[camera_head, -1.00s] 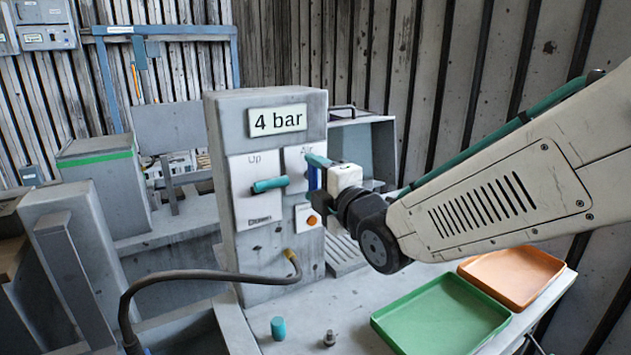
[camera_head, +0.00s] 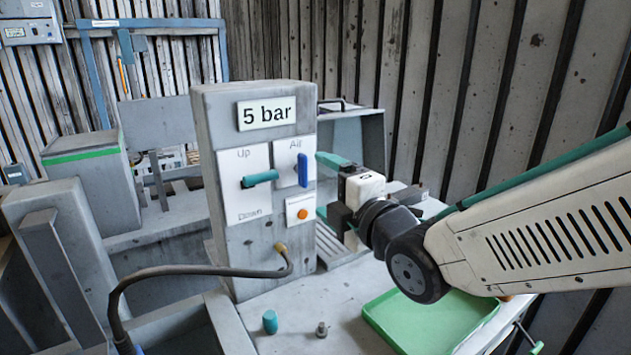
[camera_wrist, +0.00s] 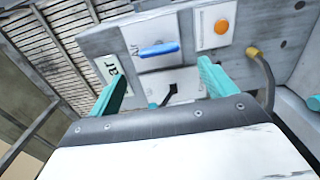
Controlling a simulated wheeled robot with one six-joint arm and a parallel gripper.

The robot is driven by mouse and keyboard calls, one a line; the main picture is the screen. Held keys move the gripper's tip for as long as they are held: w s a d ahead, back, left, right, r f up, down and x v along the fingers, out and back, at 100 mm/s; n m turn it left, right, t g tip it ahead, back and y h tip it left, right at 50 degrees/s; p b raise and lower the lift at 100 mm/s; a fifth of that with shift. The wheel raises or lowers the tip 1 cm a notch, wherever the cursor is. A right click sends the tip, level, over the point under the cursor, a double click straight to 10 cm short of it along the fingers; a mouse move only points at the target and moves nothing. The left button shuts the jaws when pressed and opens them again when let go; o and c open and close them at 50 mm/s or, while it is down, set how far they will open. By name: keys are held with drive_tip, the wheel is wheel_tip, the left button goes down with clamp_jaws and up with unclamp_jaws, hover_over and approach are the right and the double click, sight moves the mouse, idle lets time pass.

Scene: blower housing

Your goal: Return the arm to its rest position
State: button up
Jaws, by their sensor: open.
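My gripper (camera_head: 328,186) is at the right of the grey control post (camera_head: 262,200), its teal fingers apart and nothing between them. In the head view it is beside the blue Air lever (camera_head: 303,170), with a small gap. The lever stands upright on its white plate. In the wrist view the teal fingers (camera_wrist: 160,92) are spread toward the panel, and the blue lever (camera_wrist: 159,49) shows beyond them, clear of both. My arm reaches in from the right edge of the head view.
The post's display (camera_head: 266,113) reads 5 bar. A teal Up/Down lever (camera_head: 260,179) and an orange button (camera_head: 303,214) are on the panel. A green tray (camera_head: 430,325), a teal cylinder (camera_head: 270,322) and a small metal part (camera_head: 322,329) are on the bench. A black hose (camera_head: 190,271) runs to the post.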

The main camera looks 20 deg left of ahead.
drive_tip(key=shift+s+d, duration=0.25)
drive_tip(key=d+f+m+g+h, duration=0.35)
drive_tip(key=f+m+h, duration=0.2)
drive_tip(key=f, duration=0.35)
drive_tip(key=s+d+f+m+g+h, duration=0.1)
drive_tip(key=s+d+f+m+h, duration=0.1)
drive_tip(key=d+m, duration=0.3)
drive_tip(key=s+d+f+m+g+h, duration=0.1)
drive_tip(key=s+d+f+m+h, duration=0.15)
drive_tip(key=d, duration=0.45)
drive_tip(key=s+d+r+m+g+h, duration=0.2)
drive_tip(key=s+d+m, duration=0.5)
drive_tip(key=d, duration=0.5)
drive_tip(key=s+d+r+m+g+h, duration=0.1)
drive_tip(key=s+d+r+m, duration=0.3)
drive_tip(key=s+d+m, duration=0.4)
drive_tip(key=s+d+g, duration=0.1)
drive_tip(key=d, duration=0.3)
drive_tip(key=shift+g+h, duration=0.35)
drive_tip(key=shift+h, duration=0.05)
